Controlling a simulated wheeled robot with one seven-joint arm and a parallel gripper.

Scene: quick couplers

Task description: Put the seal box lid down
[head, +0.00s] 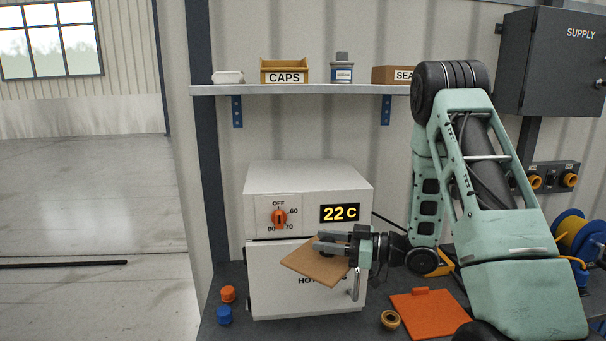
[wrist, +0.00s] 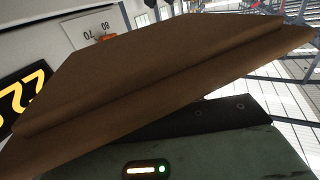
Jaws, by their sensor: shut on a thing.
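My gripper (head: 334,243) is shut on the seal box lid (head: 315,262), a flat brown cardboard-like panel. It holds the lid tilted in the air in front of the white heater box. In the wrist view the lid (wrist: 150,75) fills most of the picture and hides the fingertips. The seal box (head: 393,75), a brown box lettered "SEA", stands on the wall shelf; its right part is hidden behind my arm.
The white heater (head: 308,178) reads 22 C and has an orange dial. Orange and blue caps (head: 228,294) sit left of it. An orange mat (head: 430,312) and a brass ring (head: 390,320) lie to the right. The shelf (head: 300,90) also holds a CAPS bin (head: 284,72).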

